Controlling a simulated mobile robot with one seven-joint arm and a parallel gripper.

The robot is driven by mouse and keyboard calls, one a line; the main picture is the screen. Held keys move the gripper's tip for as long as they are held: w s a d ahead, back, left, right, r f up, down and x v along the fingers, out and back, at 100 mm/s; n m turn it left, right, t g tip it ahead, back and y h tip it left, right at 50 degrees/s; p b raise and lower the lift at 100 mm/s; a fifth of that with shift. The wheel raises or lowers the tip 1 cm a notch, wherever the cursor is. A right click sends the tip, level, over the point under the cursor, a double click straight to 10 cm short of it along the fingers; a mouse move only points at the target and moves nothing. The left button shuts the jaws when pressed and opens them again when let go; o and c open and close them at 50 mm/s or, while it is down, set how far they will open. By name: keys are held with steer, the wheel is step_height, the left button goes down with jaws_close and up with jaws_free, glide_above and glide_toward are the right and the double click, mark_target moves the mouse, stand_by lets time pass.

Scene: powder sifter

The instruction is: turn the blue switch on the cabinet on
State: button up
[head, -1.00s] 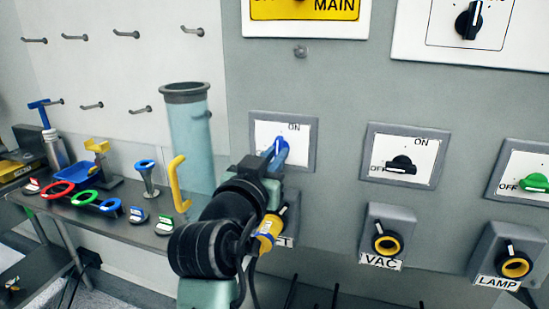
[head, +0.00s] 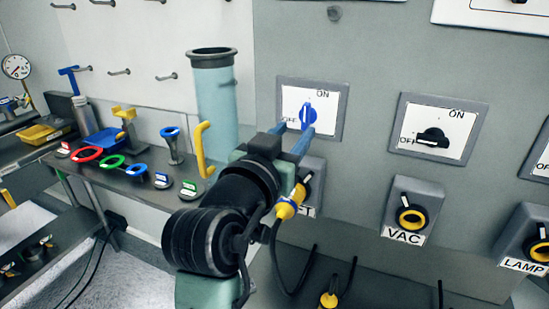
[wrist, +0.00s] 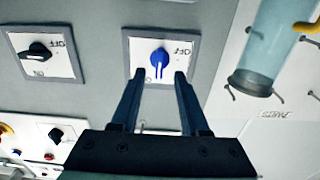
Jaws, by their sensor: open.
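The blue switch (head: 308,115) is a knob on a white, grey-framed plate (head: 294,93) on the cabinet. Its handle points upward in the head view, with ON at the plate's upper right and OFF at its left. My gripper (head: 294,135) is open and empty just in front of and below the knob. In the wrist view, which is upside down, the blue switch (wrist: 159,61) shows between and beyond the fingertips (wrist: 159,74), with a gap on each side. Its handle points down there, and a finger covers part of the plate.
A black switch (head: 433,138), its handle toward OFF, is to the right. Yellow-ringed VAC (head: 411,216) and LAMP (head: 540,249) knobs sit lower. A clear tube (head: 215,105) and yellow handle (head: 204,148) stand left, near a shelf of coloured rings (head: 87,154).

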steer(key=b+v, duration=0.1)
steer(key=v, duration=0.7)
steer(key=shift+s, duration=0.1)
steer(key=s+d+r+n+t+y+p, duration=0.1)
steer(key=s+r+t+y+p, duration=0.1)
steer(key=r, duration=0.7)
steer(key=s+d+r+n+t+y+p, duration=0.1)
steer(key=s+r+t, duration=0.3)
steer(key=r, duration=0.6)
steer(key=s+d+r+n+t+y+p, duration=0.1)
steer(key=s+d+r+t+y+p, duration=0.1)
steer(key=r, duration=0.7)
steer(key=s+t+p, duration=0.1)
steer(key=s+t, duration=0.1)
steer(key=s, duration=0.1)
steer(key=shift+s+r+n+y, duration=0.3)
steer(key=shift+r+n, duration=0.05)
steer(key=shift+n, duration=0.05)
steer(key=shift+a, duration=0.1)
